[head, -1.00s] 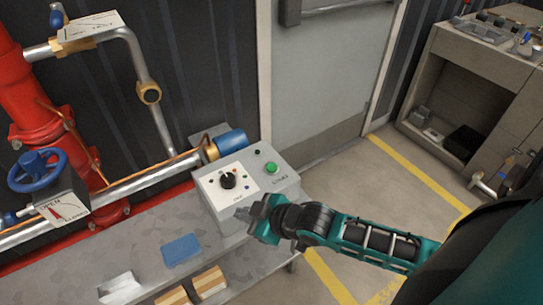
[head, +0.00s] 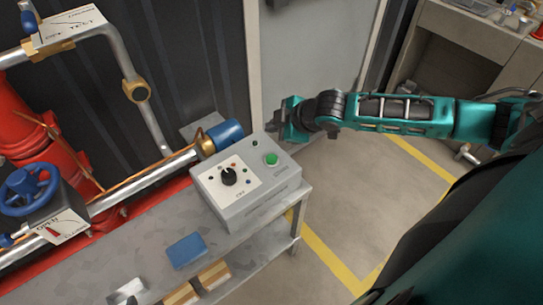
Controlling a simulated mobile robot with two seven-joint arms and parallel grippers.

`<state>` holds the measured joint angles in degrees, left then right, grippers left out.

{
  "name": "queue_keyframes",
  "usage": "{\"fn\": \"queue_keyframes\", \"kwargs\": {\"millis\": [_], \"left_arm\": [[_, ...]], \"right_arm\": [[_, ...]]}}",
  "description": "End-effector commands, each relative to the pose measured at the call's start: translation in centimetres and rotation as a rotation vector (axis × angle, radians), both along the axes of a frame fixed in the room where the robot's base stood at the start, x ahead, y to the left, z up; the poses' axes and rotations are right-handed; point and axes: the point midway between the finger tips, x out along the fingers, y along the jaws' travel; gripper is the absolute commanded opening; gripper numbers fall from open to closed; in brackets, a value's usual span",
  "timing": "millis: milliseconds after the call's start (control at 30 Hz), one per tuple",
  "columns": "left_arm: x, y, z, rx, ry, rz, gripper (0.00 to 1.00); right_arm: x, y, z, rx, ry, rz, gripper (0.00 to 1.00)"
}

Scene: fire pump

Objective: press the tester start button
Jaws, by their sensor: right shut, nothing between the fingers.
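The tester is a grey box (head: 262,201) on the right end of a metal bench. Its top carries a green start button (head: 271,159) and a white panel with a black rotary knob (head: 229,176). My right gripper (head: 284,131) is shut and empty. In the picture it shows just above and to the right of the green button, apart from it; its exact height over the box is hard to tell. The button is in plain sight. My left gripper is not in view.
Left of the tester run red and silver pipes with a blue handwheel (head: 29,188). A blue cylinder (head: 226,134) lies behind the box. A blue block (head: 187,250) lies on the bench (head: 120,257). Floor right of the bench is clear, with yellow lines.

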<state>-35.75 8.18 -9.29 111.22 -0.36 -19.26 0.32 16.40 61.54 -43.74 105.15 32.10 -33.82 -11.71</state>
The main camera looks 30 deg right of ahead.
Motion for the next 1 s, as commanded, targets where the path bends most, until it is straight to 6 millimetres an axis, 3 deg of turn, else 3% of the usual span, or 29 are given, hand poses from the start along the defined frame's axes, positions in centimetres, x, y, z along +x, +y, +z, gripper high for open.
{"fn": "queue_keyframes", "kwargs": {"millis": [367, 800, 1000], "left_arm": [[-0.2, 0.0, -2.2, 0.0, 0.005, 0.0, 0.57], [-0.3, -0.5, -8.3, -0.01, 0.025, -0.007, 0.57], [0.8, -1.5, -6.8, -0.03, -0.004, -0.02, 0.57]], "right_arm": [[0.0, 0.1, -1.8, 0.001, -0.001, 0.001, 0.0], [0.0, 0.1, -6.7, 0.001, -0.001, 0.001, 0.0], [0.0, 0.1, -8.4, 0.001, 0.0, 0.0, 0.0]]}}
